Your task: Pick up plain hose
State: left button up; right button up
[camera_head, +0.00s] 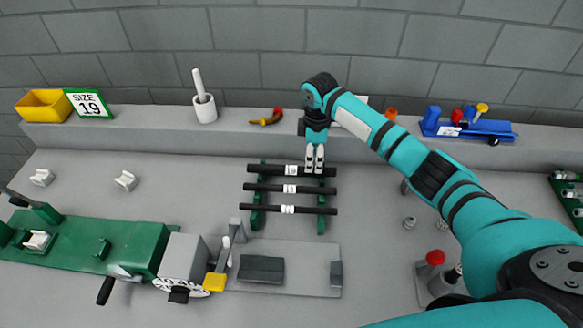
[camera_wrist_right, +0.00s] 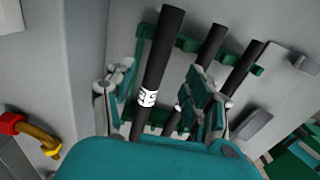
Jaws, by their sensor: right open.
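Three black hoses with white bands lie parallel across a green rack (camera_head: 257,214) in the head view: the back hose (camera_head: 265,168), the middle hose (camera_head: 265,187) and the front hose (camera_head: 262,209). I cannot tell from the bands which one is plain. My right gripper (camera_head: 315,160) points down at the right part of the back hose. In the right wrist view, its open fingers (camera_wrist_right: 158,95) stand on either side of the back hose (camera_wrist_right: 165,50), whose band has dark marks. Whether a finger touches it is unclear. My left gripper is out of view.
A grey ledge (camera_head: 180,135) behind holds a yellow bin (camera_head: 42,106), a white mortar (camera_head: 205,110), a red-tipped yellow hook (camera_head: 266,120) and a blue tool stand (camera_head: 470,130). A green machine (camera_head: 120,240) and grey plate (camera_head: 300,282) lie in front.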

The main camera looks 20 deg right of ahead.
aim_at(291, 170)
jog(key=shift+f, duration=0.5)
notch_tip(291, 170, down, 4)
jog(key=shift+w+d+r+p, duration=0.1)
jog(key=shift+r+p, duration=0.05)
jog(key=shift+p, duration=0.6)
jog(key=shift+f, duration=0.4)
jog(key=shift+c, duration=0.3)
jog(key=shift+c, duration=1)
jog(key=shift+r, duration=0.1)
grip_shut()
